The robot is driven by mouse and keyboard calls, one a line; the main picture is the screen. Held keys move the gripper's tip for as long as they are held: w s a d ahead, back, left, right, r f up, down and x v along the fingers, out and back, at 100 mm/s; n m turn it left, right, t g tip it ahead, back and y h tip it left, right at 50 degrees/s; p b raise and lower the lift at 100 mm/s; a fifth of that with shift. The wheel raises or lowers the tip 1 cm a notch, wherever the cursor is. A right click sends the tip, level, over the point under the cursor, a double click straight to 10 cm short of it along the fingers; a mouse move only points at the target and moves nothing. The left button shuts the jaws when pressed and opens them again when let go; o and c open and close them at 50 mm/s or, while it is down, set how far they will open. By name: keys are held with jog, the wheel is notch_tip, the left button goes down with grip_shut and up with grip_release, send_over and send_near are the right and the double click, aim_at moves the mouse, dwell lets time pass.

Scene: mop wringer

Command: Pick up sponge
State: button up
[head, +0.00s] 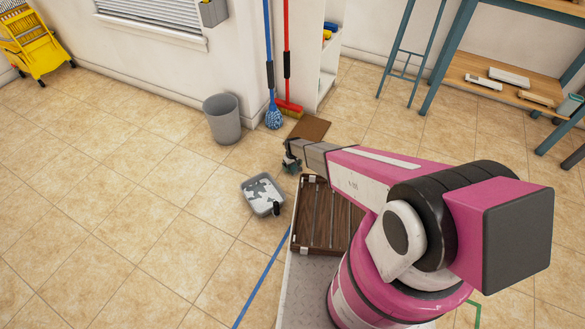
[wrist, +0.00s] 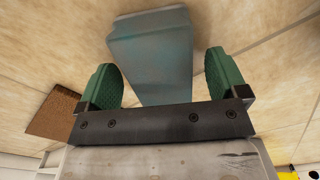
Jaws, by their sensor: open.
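My gripper (head: 291,165) hangs at the end of my outstretched arm, to the upper right of a grey tray in the head view. In the wrist view my gripper (wrist: 160,62) is open, with one green finger on each side of a blue-grey block (wrist: 150,50) that looks like the sponge. The block's left side is very near the left finger, and a small gap shows at the right finger. I cannot tell whether it touches either finger. Its lower end is hidden behind the dark gripper bar. I cannot make out the sponge in the head view.
The grey tray (head: 250,196) with pale contents sits on the tiled floor. A brown mat (head: 312,129) lies beyond my gripper. A grey bin (head: 222,118), a blue mop (head: 270,75) and a red broom (head: 287,60) stand by the wall.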

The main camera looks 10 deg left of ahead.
jog(key=shift+f, duration=0.15)
jog(key=c, duration=1)
notch_tip(320, 180, up, 2)
jog(key=shift+s, duration=0.1)
notch_tip(320, 180, up, 2)
jog(key=shift+r, duration=0.2)
jog(key=s+r, duration=0.2)
jog(key=s, duration=0.1)
jog(key=s+r, duration=0.2)
jog(key=s, duration=0.2)
jog(key=s+a+r, duration=0.1)
jog(key=s+r, duration=0.1)
jog(key=s, duration=0.2)
jog(key=shift+s+a+r, duration=0.1)
jog(key=shift+s+r, duration=0.15)
jog(key=shift+r, duration=0.1)
jog(key=shift+o, duration=0.3)
